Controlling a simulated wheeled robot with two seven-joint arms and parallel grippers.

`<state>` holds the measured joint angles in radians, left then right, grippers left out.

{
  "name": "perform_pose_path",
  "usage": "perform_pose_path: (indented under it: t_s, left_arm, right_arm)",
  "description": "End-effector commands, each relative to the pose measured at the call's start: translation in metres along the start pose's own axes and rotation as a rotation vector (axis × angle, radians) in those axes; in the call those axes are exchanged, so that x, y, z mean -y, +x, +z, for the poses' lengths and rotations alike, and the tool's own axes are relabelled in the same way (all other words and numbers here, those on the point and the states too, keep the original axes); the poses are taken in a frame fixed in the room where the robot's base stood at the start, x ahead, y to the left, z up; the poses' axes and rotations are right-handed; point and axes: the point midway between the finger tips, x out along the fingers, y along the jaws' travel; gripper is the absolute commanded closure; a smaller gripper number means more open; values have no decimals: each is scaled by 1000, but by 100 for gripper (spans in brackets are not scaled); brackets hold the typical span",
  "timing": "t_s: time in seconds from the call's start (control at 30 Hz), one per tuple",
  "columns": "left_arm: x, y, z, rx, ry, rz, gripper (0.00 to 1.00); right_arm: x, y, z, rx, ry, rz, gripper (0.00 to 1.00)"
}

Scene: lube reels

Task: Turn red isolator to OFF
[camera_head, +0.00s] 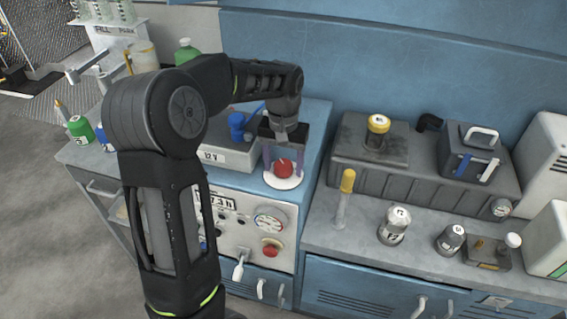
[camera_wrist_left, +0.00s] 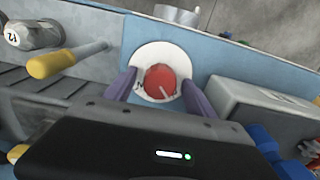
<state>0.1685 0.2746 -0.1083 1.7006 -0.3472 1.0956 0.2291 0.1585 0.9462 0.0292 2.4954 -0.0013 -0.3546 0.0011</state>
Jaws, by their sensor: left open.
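The red isolator knob (camera_head: 284,168) sits on a round white plate (camera_head: 283,182) on top of the blue cabinet. In the left wrist view the red knob (camera_wrist_left: 160,81) shows a pale pointer mark, and the white plate (camera_wrist_left: 158,52) surrounds it. My left gripper (camera_head: 283,162) reaches down over the knob, open, with one purple finger on each side of it. In the wrist view the fingers (camera_wrist_left: 160,92) flank the knob, and whether they touch it I cannot tell. My right gripper does not show.
A grey 12 V box (camera_head: 226,157) stands close to the left of the gripper. The cabinet front has a gauge (camera_head: 270,221) and a red button (camera_head: 271,248). A yellow-handled tool (camera_head: 346,190) and a white-topped bottle (camera_head: 395,226) stand on the right bench.

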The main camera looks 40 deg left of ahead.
Motion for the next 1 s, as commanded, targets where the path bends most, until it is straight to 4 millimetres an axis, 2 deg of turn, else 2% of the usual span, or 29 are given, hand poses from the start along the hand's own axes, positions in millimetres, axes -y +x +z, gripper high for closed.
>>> perform_pose_path:
  t_s: [0.17, 0.6, 1.0]
  left_arm:
    - [0, -9, 0, -1, 1, 0, 36]
    - [0, -72, -1, -3, 1, 1, 36]
    - [0, -78, 0, 0, 0, 0, 36]
  right_arm:
    - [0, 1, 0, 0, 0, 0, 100]
    - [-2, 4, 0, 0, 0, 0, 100]
    - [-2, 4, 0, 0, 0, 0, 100]
